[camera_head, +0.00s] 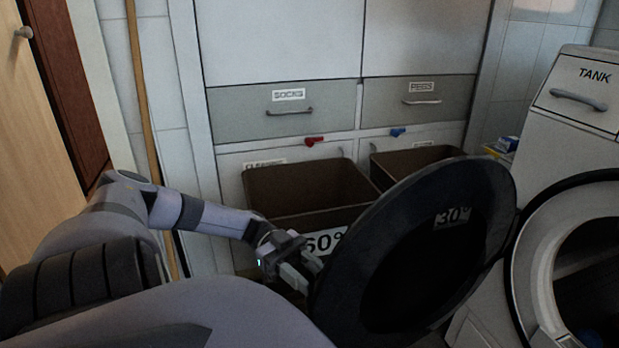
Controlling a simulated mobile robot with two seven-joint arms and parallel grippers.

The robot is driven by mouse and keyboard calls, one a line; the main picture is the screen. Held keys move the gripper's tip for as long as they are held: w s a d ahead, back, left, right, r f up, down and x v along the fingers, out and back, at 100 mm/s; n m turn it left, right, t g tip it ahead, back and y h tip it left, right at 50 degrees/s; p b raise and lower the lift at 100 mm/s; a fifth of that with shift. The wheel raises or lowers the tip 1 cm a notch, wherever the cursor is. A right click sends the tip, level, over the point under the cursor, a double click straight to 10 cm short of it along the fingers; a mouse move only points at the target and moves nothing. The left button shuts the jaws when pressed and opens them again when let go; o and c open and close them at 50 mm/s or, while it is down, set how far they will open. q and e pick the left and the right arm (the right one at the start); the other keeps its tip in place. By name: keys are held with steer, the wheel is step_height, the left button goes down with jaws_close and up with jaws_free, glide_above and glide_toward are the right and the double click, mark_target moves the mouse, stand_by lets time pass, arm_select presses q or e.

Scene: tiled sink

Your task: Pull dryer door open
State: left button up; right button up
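The dryer (575,125) stands at the right edge, a white machine with a drawer marked TANK. Its round opening (545,270) is uncovered at the lower right, with a dark drum inside. The dryer door (480,190), a black round disc, stands swung out to the left of the opening, tilted. My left gripper (303,272) is at the left rim of the door, its fingertips touching or very close to it. Whether the fingers are closed on the rim cannot be told. My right gripper is not in view.
Brown laundry bins (310,185) stand behind the door, one marked 60°. A white cabinet (280,40) with grey drawers (245,105) is at the back. A wooden pole (142,90) leans at the left beside a wooden door (30,150).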

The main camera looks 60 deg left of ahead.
arm_select(q)
steer(key=s+a, duration=0.1)
steer(key=a, duration=0.6)
steer(key=shift+s, duration=0.15)
